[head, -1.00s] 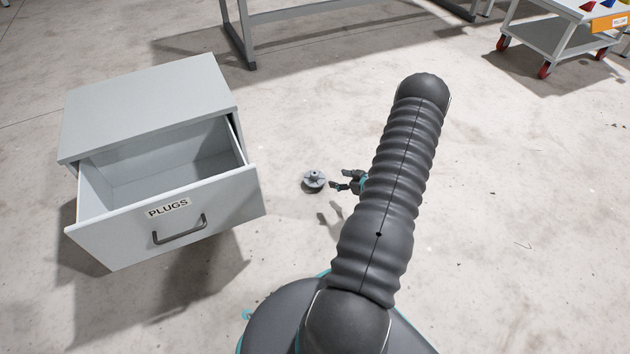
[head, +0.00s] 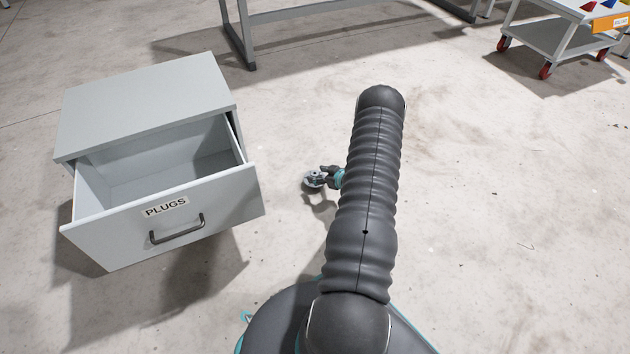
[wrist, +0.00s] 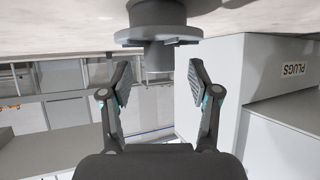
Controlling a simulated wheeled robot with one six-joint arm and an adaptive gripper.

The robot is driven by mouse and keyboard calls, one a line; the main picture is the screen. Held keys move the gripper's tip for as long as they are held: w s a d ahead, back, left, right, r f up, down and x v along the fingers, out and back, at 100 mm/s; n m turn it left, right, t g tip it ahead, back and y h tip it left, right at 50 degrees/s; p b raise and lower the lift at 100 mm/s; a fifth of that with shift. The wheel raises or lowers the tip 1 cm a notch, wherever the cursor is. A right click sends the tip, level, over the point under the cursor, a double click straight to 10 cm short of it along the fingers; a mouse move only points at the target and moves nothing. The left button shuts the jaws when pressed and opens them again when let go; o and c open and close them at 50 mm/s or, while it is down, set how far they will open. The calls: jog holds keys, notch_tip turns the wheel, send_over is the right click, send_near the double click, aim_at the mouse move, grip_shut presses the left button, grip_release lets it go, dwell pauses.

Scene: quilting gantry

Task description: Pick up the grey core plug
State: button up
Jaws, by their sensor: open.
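The grey core plug (head: 314,180) lies on the floor to the right of the cabinet in the head view. It has a round flange with a narrower hub, and it shows at the top of the wrist view (wrist: 158,38). My gripper (head: 324,175) is at the plug, partly hidden by my arm in the head view. In the wrist view my gripper (wrist: 158,82) is open, with one finger on each side of the plug's hub. Gaps show between the hub and both fingers.
A grey cabinet (head: 145,100) stands at the left with its drawer, labelled PLUGS (head: 110,240), pulled open and seemingly empty. A table frame (head: 300,14) is at the back. A wheeled cart (head: 550,40) stands at the back right. The floor on the right is clear.

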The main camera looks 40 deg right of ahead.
jog(key=shift+x, duration=1.15)
grip_shut()
jog(key=shift+r, duration=0.15)
